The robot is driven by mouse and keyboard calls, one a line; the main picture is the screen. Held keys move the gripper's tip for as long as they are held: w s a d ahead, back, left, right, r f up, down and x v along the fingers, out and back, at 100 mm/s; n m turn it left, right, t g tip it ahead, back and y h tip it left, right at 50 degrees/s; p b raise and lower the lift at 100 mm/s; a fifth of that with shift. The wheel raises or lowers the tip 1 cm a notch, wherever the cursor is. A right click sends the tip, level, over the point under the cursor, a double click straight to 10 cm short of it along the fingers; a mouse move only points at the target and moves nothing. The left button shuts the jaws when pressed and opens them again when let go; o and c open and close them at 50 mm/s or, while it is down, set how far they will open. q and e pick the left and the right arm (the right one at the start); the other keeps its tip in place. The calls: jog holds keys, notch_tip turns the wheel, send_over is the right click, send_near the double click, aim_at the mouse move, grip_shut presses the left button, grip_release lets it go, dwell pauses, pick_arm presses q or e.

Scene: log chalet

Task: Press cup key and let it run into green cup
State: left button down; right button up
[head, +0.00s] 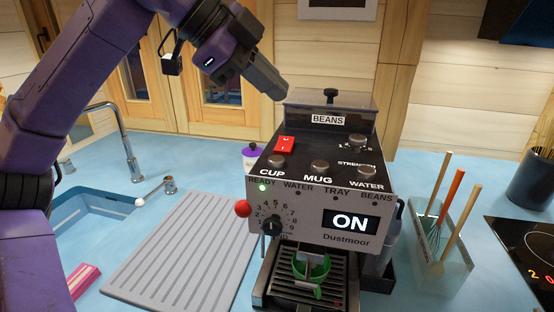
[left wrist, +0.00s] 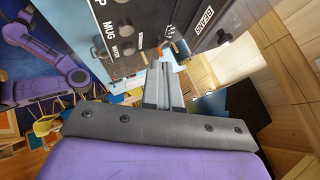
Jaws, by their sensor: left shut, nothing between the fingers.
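The dark coffee machine (head: 330,190) has a silver cup key (head: 277,161) above the word CUP, with the mug key (head: 320,166) to its right. The green cup (head: 313,267) stands on the drip grate under the machine's front. I see no stream into it. My left gripper (head: 280,92) is shut and empty, in the air above and behind the cup key, near the bean hopper. In the left wrist view its closed fingers (left wrist: 160,75) point toward the machine's top panel (left wrist: 125,35). My right gripper is out of view.
A red rocker switch (head: 285,144) sits just behind the cup key. The bean hopper (head: 330,110) rises at the machine's back. A red-ended lever (head: 242,209) juts out on the left. A utensil holder (head: 442,255) stands on the right. A grey drainboard (head: 185,255) lies left.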

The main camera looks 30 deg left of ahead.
pick_arm(q)
jog(key=b, duration=0.6)
send_over(272, 159)
notch_tip(272, 159, down, 8)
jog(key=shift+s+r, duration=0.1)
jog(key=shift+r, duration=0.15)
jog(key=shift+f, duration=0.4)
dwell(1.0)
jog(key=shift+f+b, duration=0.4)
jog(key=shift+b, duration=0.5)
jog(key=shift+f+b, duration=0.6)
jog(key=shift+b, duration=0.1)
dwell(0.3)
jog(key=shift+r, duration=0.15)
jog(key=shift+r+p, duration=0.6)
jog(key=shift+r, duration=0.3)
